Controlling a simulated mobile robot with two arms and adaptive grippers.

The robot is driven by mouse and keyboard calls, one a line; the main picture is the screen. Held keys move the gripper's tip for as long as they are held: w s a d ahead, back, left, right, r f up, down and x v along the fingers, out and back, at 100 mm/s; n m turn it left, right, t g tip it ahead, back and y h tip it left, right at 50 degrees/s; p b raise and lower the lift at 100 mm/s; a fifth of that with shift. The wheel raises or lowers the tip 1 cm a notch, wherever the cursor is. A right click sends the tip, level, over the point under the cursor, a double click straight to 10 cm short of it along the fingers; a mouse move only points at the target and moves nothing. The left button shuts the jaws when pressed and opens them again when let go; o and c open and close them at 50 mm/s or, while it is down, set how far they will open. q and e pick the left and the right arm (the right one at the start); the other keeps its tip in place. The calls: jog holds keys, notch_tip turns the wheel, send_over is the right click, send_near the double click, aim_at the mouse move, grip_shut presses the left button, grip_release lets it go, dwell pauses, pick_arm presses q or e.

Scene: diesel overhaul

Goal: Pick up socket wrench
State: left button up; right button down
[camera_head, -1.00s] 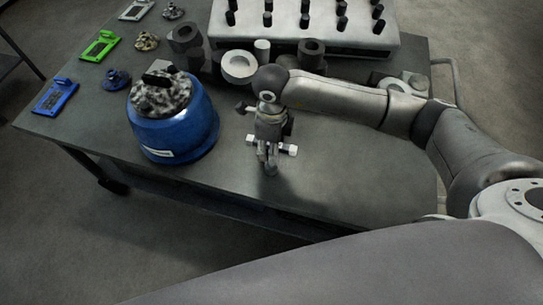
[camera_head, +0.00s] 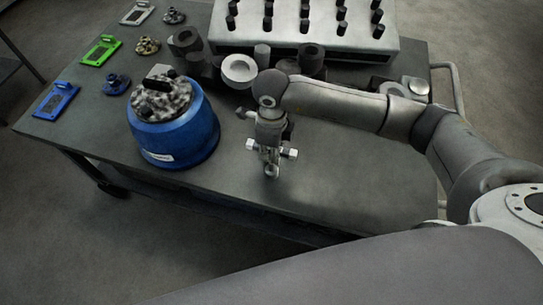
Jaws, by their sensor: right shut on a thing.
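My right gripper (camera_head: 271,165) points down over the front part of the workbench, right of the blue bucket. It is shut on a small metal piece, which I take to be the socket wrench (camera_head: 271,173); its shiny end shows at the fingertips. The fingers and wrist hide most of it, so its full shape and its exact height above the bench cannot be told. My left gripper is not in view.
The blue bucket (camera_head: 180,135) with grey mottled contents stands close on the left. Behind are a white ring (camera_head: 239,69), dark cylinders and a pale rack (camera_head: 305,40) with black pegs. Coloured plates lie at the left. The bench's front right (camera_head: 370,175) is clear.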

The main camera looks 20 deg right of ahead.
jog(key=shift+r, duration=0.15)
jog(key=shift+r, duration=0.25)
notch_tip(320, 180, up, 2)
jog(key=shift+w+r+b, duration=0.1)
jog(key=shift+b, duration=0.65)
jog(key=s+a+r+b, duration=0.3)
jog(key=a+r, duration=0.7)
jog(key=a, duration=0.3)
jog(key=shift+s+a, duration=0.3)
jog(key=shift+a, duration=0.05)
jog(key=c, duration=2)
grip_release()
grip_shut()
